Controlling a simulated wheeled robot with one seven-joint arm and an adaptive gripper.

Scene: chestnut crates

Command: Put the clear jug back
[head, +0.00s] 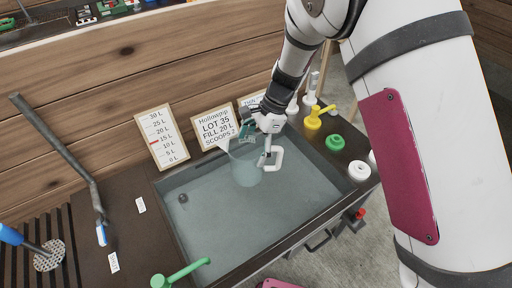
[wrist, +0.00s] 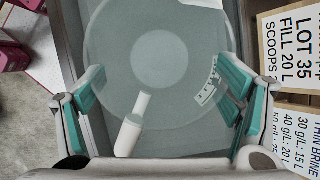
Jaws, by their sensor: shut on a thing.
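The clear jug (head: 245,168) is over the sink basin (head: 290,205) in the head view, with its pale handle (head: 274,158) on the right. My gripper (head: 258,130) is at the top of the jug. In the wrist view, the jug (wrist: 120,65) shows as a large see-through round shape with a small scale label, and the white handle (wrist: 128,138) points toward me. The gripper's teal fingers stand on either side of the jug, shut on it. Whether the jug's base touches the basin's floor or water I cannot tell.
Sign cards (head: 162,138) lean behind the basin, one reading LOT 35, FILL 20 L, SCOOPS 2 (head: 214,127). Yellow (head: 313,122), green (head: 335,142) and white (head: 359,170) fittings line the right rim. A green tap (head: 182,273) is at the front left.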

